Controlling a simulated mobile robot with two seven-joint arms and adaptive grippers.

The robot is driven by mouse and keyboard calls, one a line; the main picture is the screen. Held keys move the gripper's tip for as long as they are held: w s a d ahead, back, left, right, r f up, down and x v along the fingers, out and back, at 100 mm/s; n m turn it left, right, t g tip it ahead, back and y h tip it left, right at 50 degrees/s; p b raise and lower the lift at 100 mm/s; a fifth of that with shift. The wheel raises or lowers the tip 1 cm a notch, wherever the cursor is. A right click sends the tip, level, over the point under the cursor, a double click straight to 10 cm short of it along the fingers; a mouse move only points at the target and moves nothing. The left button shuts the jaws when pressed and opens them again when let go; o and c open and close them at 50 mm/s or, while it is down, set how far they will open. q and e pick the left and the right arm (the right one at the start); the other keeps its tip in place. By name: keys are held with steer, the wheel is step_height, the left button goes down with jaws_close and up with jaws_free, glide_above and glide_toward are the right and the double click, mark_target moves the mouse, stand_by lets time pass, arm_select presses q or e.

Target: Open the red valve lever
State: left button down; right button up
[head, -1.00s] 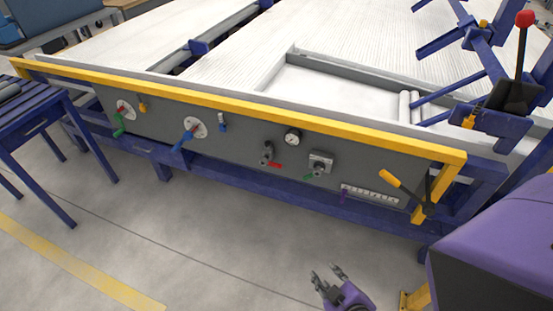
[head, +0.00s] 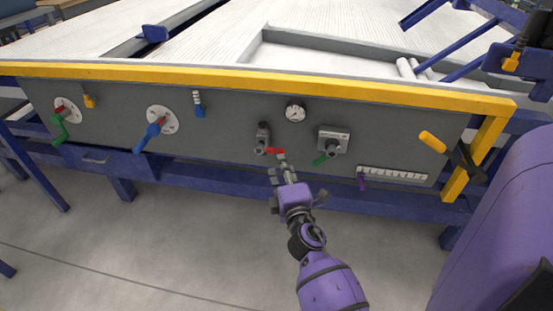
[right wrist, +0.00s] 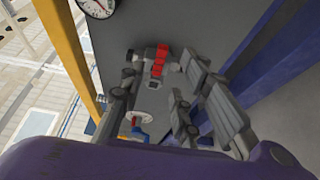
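The red valve lever (head: 275,151) sticks out to the right from a grey valve (head: 262,136) on the dark panel. My right gripper (head: 278,166) has reached up to the panel, with its fingertips just below and beside the lever. In the right wrist view the lever (right wrist: 158,62) lies near the fingertips, in line with the gap between the spread fingers (right wrist: 160,85). The fingers are apart and nothing is clamped. I cannot tell whether a finger touches the lever. My left gripper is not in view.
A blue-handled valve (head: 155,130) is to the left. A yellow rail (head: 230,80) runs along the panel top. The floor in front is clear.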

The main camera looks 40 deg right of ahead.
mark_target(277, 153)
steer(key=x, duration=0.6)
steer(key=shift+c, duration=0.3)
jaws_close()
